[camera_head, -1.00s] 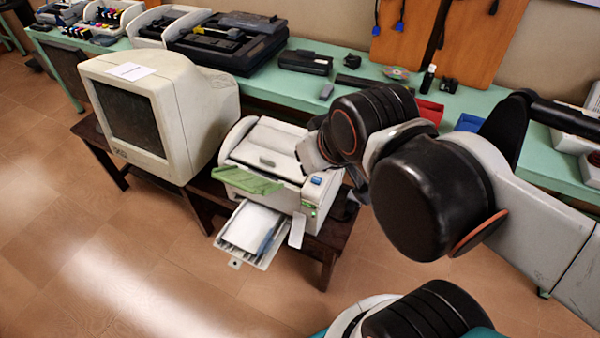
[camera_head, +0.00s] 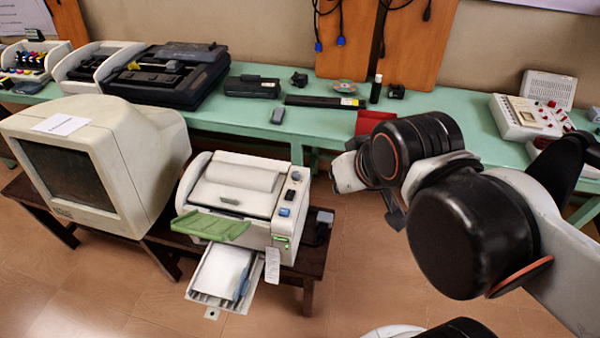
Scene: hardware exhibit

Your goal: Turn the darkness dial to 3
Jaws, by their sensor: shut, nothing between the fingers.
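The white printer (camera_head: 228,196) stands on a dark wooden bench. On the right side of its top is a control strip (camera_head: 289,195) with a small dark round knob (camera_head: 295,176), another small dark control below it and a blue button (camera_head: 284,211). The dial's markings and setting are too small to read. My gripper (camera_head: 396,219) is shut and empty, pointing down to the right of the printer, apart from it. My arm partly hides the gripper.
A cream monitor (camera_head: 145,150) stands left of the printer. A green flap (camera_head: 210,226) and a paper tray (camera_head: 212,298) stick out in front. A green table (camera_head: 330,121) with devices runs behind. The floor (camera_head: 345,270) right of the bench is clear.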

